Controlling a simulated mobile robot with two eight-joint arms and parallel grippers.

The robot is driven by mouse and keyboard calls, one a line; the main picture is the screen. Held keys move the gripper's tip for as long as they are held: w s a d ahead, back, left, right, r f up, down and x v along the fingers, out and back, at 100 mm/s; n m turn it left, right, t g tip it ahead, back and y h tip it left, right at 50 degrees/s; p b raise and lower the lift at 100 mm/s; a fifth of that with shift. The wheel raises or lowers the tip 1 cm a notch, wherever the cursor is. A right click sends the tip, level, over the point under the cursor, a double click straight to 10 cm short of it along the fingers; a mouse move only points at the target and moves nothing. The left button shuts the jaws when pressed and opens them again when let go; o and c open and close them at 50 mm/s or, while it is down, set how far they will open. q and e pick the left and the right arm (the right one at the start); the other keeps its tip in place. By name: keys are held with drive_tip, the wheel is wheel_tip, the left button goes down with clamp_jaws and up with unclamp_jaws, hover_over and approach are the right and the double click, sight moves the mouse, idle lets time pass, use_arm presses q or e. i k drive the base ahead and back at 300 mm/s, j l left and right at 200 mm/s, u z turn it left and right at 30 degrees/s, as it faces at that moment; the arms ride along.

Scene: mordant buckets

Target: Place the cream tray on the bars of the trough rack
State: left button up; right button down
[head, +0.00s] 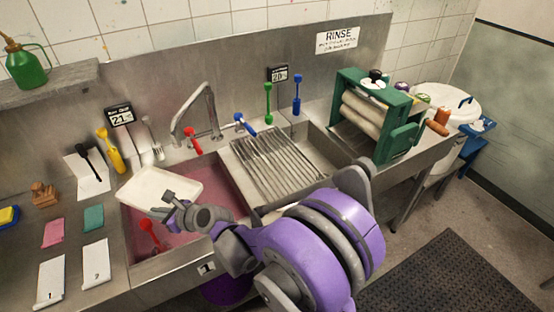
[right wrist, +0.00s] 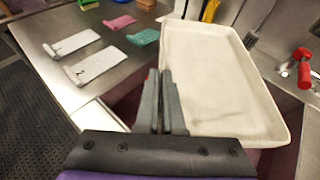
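The cream tray (head: 160,186) is a shallow rectangle over the left basin of pink liquid (head: 215,185). My right gripper (head: 171,197) is at its near right edge. In the right wrist view the fingers (right wrist: 163,85) are close together on the rim of the cream tray (right wrist: 220,75), which extends to the right of them. The trough rack (head: 275,160), a set of parallel metal bars, lies across the sink to the right of the tray, and its visible bars are bare. My left gripper is not in view.
A tap (head: 197,108) stands behind the basin. A green roller machine (head: 378,115) stands right of the rack. Cards and cloths lie on the left counter (head: 75,213).

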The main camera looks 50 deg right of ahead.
sight(269, 151)
drive_tip(key=k+z, duration=0.1)
drive_tip(key=z, duration=1.05)
